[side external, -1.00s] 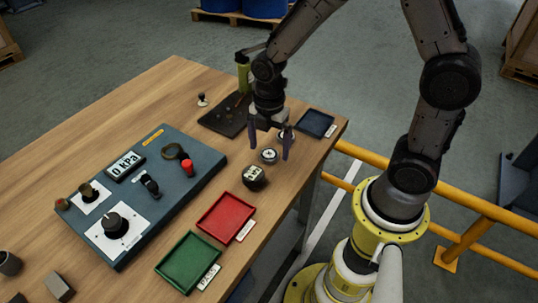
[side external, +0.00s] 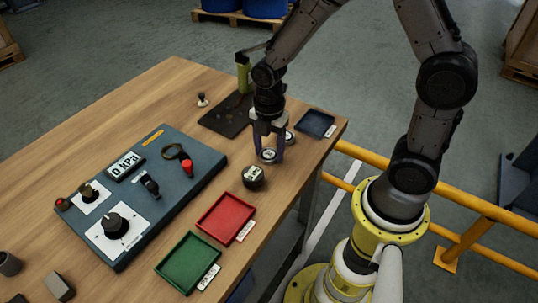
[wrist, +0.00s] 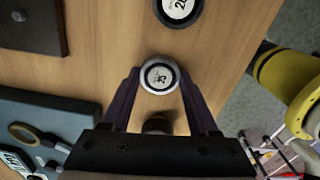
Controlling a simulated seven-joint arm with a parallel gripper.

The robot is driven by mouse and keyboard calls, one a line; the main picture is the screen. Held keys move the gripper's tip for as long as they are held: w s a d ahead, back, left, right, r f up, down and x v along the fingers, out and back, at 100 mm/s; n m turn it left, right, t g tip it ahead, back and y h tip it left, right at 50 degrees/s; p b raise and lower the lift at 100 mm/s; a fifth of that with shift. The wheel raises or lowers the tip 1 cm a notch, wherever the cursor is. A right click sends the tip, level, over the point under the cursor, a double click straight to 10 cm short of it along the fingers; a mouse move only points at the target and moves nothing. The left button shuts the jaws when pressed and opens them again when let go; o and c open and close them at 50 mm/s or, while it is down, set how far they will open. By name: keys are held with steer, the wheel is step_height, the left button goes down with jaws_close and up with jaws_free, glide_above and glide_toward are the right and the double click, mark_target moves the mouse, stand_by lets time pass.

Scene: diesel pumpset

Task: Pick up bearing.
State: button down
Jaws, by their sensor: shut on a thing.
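The bearing (side external: 268,156) is a small round silver piece with a white disc face. It sits on the wooden table between my fingers, and in the wrist view (wrist: 160,77) its face carries a number that looks like 25. My gripper (side external: 269,154) points down and is shut on it, with one purple finger on each side. In the wrist view my fingertips (wrist: 160,72) press its left and right rim. I cannot see any gap under the bearing.
A similar round piece (side external: 290,137) stands just behind, and a black round piece (side external: 253,178) in front. Red (side external: 203,229) and green (side external: 163,268) trays lie at the front, a dark blue tray (side external: 329,134) at the back right. A control panel (side external: 187,205) fills the left.

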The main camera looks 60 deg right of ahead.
steer(key=shift+r, duration=0.15)
steer(key=shift+r, duration=0.65)
steer(key=s+r, duration=1.1)
steer(key=s, duration=0.3)
steer(key=shift+d+r, duration=0.2)
steer(key=shift+d, duration=0.15)
